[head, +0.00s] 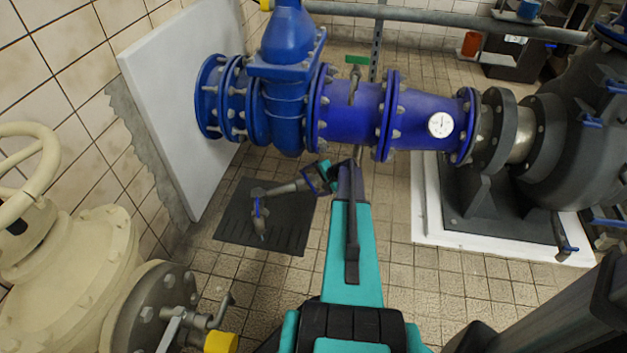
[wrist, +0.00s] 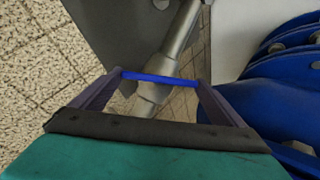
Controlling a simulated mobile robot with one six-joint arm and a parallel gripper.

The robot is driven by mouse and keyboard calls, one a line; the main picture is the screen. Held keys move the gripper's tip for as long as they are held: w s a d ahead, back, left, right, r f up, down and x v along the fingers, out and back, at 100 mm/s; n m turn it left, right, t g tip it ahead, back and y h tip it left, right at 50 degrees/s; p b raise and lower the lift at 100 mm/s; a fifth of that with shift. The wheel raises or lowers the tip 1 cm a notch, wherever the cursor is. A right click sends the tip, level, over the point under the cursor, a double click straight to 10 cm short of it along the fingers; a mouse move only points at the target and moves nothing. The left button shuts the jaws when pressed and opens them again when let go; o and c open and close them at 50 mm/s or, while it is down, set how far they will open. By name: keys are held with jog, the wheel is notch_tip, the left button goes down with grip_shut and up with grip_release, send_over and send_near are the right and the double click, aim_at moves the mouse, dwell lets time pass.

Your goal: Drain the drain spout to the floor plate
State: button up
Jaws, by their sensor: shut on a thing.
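The drain spout is a grey metal pipe (head: 287,188) below the blue pipework, with a bent end (head: 260,222) hanging over the dark floor plate (head: 292,228). A small blue part shows on the bent end. In the wrist view the grey pipe (wrist: 181,35) runs up and away from my gripper, past the dark plate (wrist: 112,30). My gripper (wrist: 159,79) is shut on a blue handle (wrist: 158,78), which spans crosswise between its two fingers in front of the pipe. In the head view my gripper (head: 323,177) is partly hidden by its own body. I see no water.
A blue valve and pipe (head: 350,110) run overhead, with a green-handled tap (head: 356,60). A cream valve (head: 60,240) stands at the left. A grey pump (head: 575,150) sits on a white plinth (head: 425,195) at the right. Tiled floor between is clear.

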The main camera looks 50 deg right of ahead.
jog(key=shift+a+m+t, duration=0.2)
jog(key=shift+m+t, duration=0.2)
jog(key=shift+m, duration=0.4)
jog(key=shift+a+m+t, duration=0.15)
jog(key=shift+m+t, duration=0.25)
jog(key=shift+m, duration=0.4)
jog(key=o, duration=0.7)
jog(key=shift+d, duration=0.1)
jog(key=shift+o, duration=0.2)
jog(key=shift+s, duration=0.1)
jog(key=p+v, duration=0.2)
jog(key=v, duration=1.1)
jog(key=shift+s+r, duration=0.2)
jog(key=shift+r, duration=0.1)
jog(key=shift+s, duration=0.1)
